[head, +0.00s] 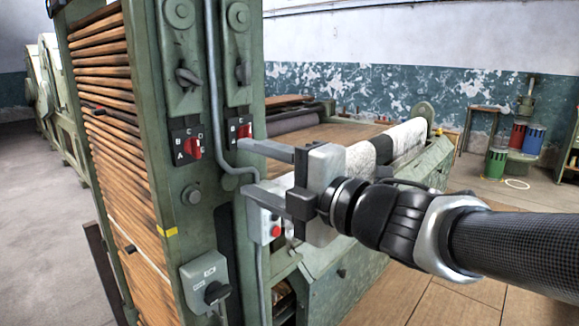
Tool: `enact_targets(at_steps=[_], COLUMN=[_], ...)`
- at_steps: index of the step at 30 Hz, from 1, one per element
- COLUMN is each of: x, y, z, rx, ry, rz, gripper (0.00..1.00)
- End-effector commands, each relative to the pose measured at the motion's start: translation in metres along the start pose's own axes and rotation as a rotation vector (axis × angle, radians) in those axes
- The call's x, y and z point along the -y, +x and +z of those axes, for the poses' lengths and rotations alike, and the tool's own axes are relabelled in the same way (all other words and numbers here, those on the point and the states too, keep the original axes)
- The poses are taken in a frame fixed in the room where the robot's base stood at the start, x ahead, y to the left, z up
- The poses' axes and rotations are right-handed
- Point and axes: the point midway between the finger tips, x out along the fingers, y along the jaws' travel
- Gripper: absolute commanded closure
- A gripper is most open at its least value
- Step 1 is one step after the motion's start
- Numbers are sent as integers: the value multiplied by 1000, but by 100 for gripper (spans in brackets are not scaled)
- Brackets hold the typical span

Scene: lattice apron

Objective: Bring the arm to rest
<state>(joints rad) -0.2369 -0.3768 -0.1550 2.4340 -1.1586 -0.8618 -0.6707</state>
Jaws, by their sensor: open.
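My gripper (246,168) is in the middle of the head view, with my arm reaching in from the right. Its two fingers are spread apart and point left toward the green machine panel (222,75). Nothing is between them. The upper fingertip is close to the right red rotary switch (243,131) and overlaps its lower edge in the picture; I cannot tell whether they touch. The lower finger passes in front of the panel's right edge, above a grey box with a red button (276,231). The left red rotary switch (192,148) is clear of the fingers.
A grey conduit (212,90) runs down the panel near the fingertips. A grey switch box (206,283) sits lower left. Behind the gripper is the machine's bed with a pale roll (405,140). Coloured bins (517,136) stand at the back right. Floor is open at left.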

Motion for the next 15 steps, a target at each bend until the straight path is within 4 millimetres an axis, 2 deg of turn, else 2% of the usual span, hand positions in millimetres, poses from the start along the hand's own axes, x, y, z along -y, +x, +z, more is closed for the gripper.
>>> enact_targets(at_steps=[5, 15], x=[0, 1], y=[-13, -14], z=[0, 1], rx=[0, 4], ry=[1, 3], rz=[0, -1], gripper=[47, 47])
